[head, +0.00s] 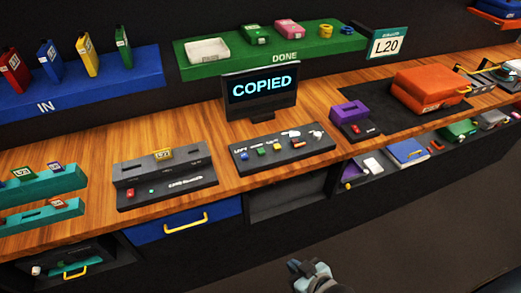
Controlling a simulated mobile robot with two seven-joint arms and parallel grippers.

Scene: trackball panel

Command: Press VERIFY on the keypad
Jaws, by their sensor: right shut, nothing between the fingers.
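A dark keypad panel (283,152) lies on the wooden counter below a black screen (259,88) that reads COPIED. The button labels are too small to read surely, so I cannot tell which one is VERIFY. My right gripper (312,273) is shut and empty at the bottom of the head view, in front of the counter and well apart from the panel. My left gripper is not in view.
A dark slotted unit (164,184) holding a yellow-topped cartridge stands left of the panel. A purple device (349,112) and an orange case (428,88) stand to the right. A blue drawer (183,236) is under the counter. The space around my right gripper looks clear.

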